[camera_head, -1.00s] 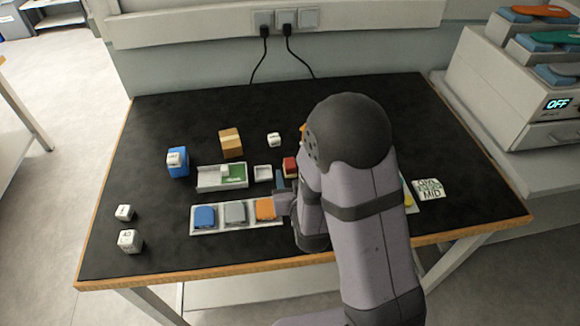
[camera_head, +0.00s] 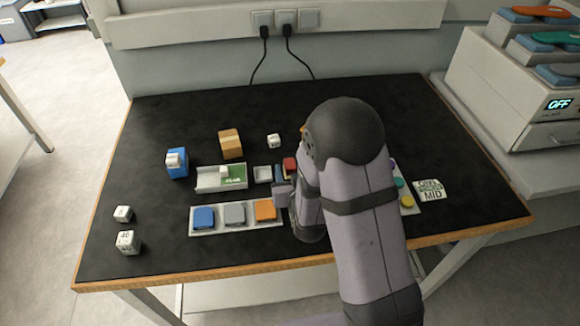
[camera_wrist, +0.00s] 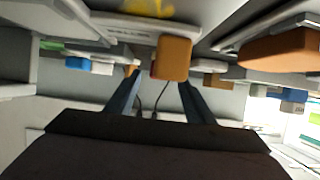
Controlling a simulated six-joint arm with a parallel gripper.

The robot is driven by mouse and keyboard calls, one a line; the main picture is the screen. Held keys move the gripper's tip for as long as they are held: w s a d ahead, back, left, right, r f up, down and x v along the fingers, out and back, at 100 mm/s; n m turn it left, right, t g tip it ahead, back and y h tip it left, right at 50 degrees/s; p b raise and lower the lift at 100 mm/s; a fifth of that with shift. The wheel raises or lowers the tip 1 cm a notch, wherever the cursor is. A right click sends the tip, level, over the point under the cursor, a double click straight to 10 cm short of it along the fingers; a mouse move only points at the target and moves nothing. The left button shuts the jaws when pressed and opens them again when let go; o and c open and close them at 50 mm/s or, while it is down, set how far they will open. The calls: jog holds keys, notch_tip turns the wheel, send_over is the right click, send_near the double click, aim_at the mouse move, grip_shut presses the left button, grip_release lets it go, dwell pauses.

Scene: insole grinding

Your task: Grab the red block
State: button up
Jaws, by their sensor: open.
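The red block (camera_head: 289,163) stands upright on the black table near its middle, partly hidden by my arm in the head view. In the wrist view, which looks upside down, a block with an orange-brown near face and a red edge (camera_wrist: 172,58) is between or just beyond my fingers; it appears to be the red block. My gripper (camera_wrist: 159,82) is open, its two fingers spread. In the head view my gripper (camera_head: 281,180) is low, just on the near side of the red block. Whether either finger touches the block cannot be told.
A tray (camera_head: 237,227) with blue, grey and orange pads lies nearest. A white-green holder (camera_head: 207,182) and small white tray (camera_head: 263,172) are left of the block. A cardboard box (camera_head: 231,143), blue dispenser (camera_head: 177,168) and white cubes stand farther left. The back of the table is clear.

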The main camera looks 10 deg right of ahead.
aim_at(290, 164)
jog(key=shift+p+x, duration=0.45)
jog(key=shift+x, duration=1.2)
jog(key=shift+f, duration=0.1)
jog(key=shift+c, duration=0.5)
jog(key=c, duration=1)
jog(key=shift+r, duration=0.25)
jog(key=shift+r+b, duration=0.7)
jog(key=shift+r, duration=4.05)
